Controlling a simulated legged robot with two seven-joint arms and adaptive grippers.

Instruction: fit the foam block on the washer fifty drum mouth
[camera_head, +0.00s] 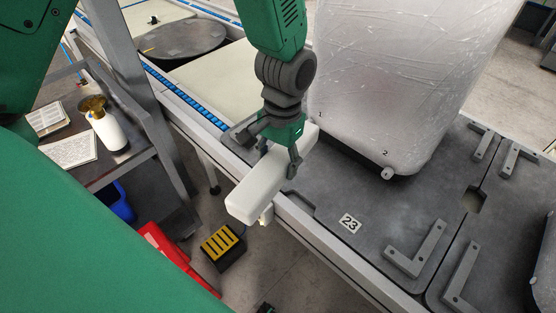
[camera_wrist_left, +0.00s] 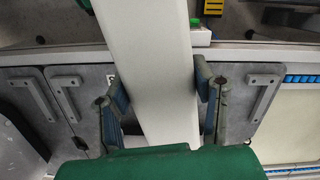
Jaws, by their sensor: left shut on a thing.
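The white foam block (camera_head: 256,193) is a long bar, held tilted across the edge of the grey platform. My left gripper (camera_head: 280,160) is shut on it, with one finger on each side. In the left wrist view the foam block (camera_wrist_left: 150,45) runs between the fingers of my left gripper (camera_wrist_left: 158,82) and off the top edge. A tall white body wrapped in clear film (camera_head: 395,75) stands on the platform to the right, apart from the block. I cannot tell whether it is washer fifty, and no drum mouth shows. My right gripper is not in view.
The grey platform (camera_head: 310,218) carries a "23" label (camera_head: 349,223) and raised L-shaped brackets (camera_head: 418,250). At left, a bench (camera_head: 120,165) holds a white bottle (camera_head: 108,128) and papers (camera_head: 68,150). A black-and-yellow box (camera_head: 222,245) and a red object (camera_head: 170,250) are on the floor.

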